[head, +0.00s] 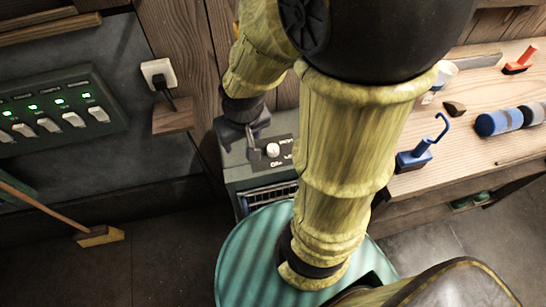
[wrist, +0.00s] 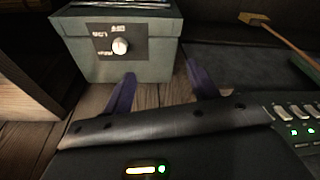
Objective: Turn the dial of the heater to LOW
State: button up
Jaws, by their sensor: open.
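The grey-green heater (head: 233,172) stands on the floor, with a dark label plate on its top. The round white dial (head: 273,149) sits on that plate, with small lettering around it. In the wrist view the heater (wrist: 150,70) is upside down and the dial (wrist: 120,46) shows clearly; I cannot tell exactly which mark it points to. My gripper (head: 254,150) is open and empty, close to the dial on its left. In the wrist view its two dark fingers (wrist: 160,70) are spread, with the dial beyond the left fingertip, apparently not touched.
A workbench (head: 470,150) with a blue hook stand (head: 414,156) and a blue cylinder (head: 498,122) is at right. A switch panel (head: 60,112) with green lights and a wall plug (head: 158,75) are at left.

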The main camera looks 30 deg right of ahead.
aim_at(273, 148)
jog(key=f+b, duration=0.4)
jog(key=f, duration=0.1)
jog(key=w+d+f+m+b, duration=0.1)
jog(key=f+b, duration=0.4)
jog(key=d+f+m+b, duration=0.1)
jog(key=f+b, duration=0.3)
jog(key=f, duration=0.1)
jog(key=shift+w+b, duration=0.4)
jog(key=w+d+m, duration=0.1)
jog(key=w+d+m+g+b, duration=0.1)
jog(key=d+m, duration=0.1)
jog(key=shift+f+m, duration=0.15)
jog(key=shift+m, duration=0.15)
jog(key=d+m, duration=0.2)
jog(key=w+d+r+m+g, duration=0.1)
jog(key=d+m, duration=0.1)
jog(key=w+d+r+m, duration=0.1)
jog(key=d, duration=0.1)
jog(key=shift+w+d+r+m, duration=0.1)
jog(key=shift+w+r+m, duration=0.1)
jog(key=shift+m, duration=0.2)
jog(key=shift+d+r+m+g, duration=0.15)
jog(key=shift+d+m+g, duration=0.15)
jog(key=shift+d+m, duration=0.1)
jog(key=shift+a, duration=0.1)
notch_tip(273, 148, down, 8)
jog(key=b, duration=0.2)
jog(key=shift+r+b, duration=0.2)
jog(key=shift+b, duration=0.1)
